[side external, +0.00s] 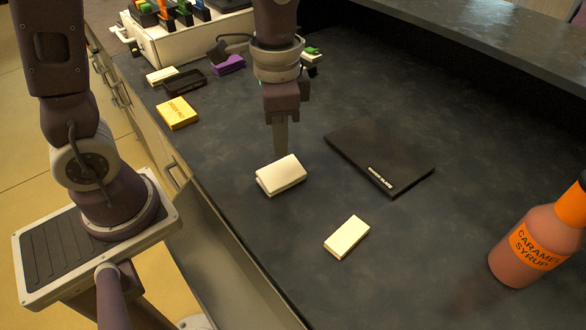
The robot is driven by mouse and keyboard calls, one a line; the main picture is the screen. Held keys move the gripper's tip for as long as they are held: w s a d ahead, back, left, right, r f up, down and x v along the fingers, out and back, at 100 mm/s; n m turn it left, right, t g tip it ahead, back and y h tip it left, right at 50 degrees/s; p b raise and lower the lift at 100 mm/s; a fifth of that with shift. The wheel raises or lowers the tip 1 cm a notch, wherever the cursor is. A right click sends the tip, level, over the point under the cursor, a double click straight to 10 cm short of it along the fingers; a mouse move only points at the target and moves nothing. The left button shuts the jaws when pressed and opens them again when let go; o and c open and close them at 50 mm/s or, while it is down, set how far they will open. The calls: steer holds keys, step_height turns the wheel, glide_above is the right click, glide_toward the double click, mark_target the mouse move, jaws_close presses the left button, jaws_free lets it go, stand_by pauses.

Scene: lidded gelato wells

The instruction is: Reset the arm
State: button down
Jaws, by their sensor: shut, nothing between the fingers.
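My gripper (281,150) points straight down over the dark counter (265,240). Its fingers are together with nothing between them. The fingertips are just behind a cream block (281,174), which looks like two stacked slabs, the upper one slightly askew. I cannot tell whether the tips touch it. My arm comes down from the top of the picture.
A cream slab (347,237) lies nearer the front. A black slate (378,155) lies right of my gripper. A caramel syrup bottle (529,244) stands at the right. A yellow box (177,113), a purple block (229,64) and a white bin (190,36) are at the back left.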

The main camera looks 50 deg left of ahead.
steer(key=shift+r, duration=0.85)
steer(key=s+a+r+n+t, duration=0.2)
steer(key=s+r+n, duration=0.1)
steer(key=s, duration=0.3)
steer(key=s+a+r+n+t, duration=0.2)
steer(key=s+r+n+t, duration=0.1)
steer(key=s+r, duration=0.3)
steer(key=shift+a+t, duration=0.25)
steer(key=shift+t, duration=0.05)
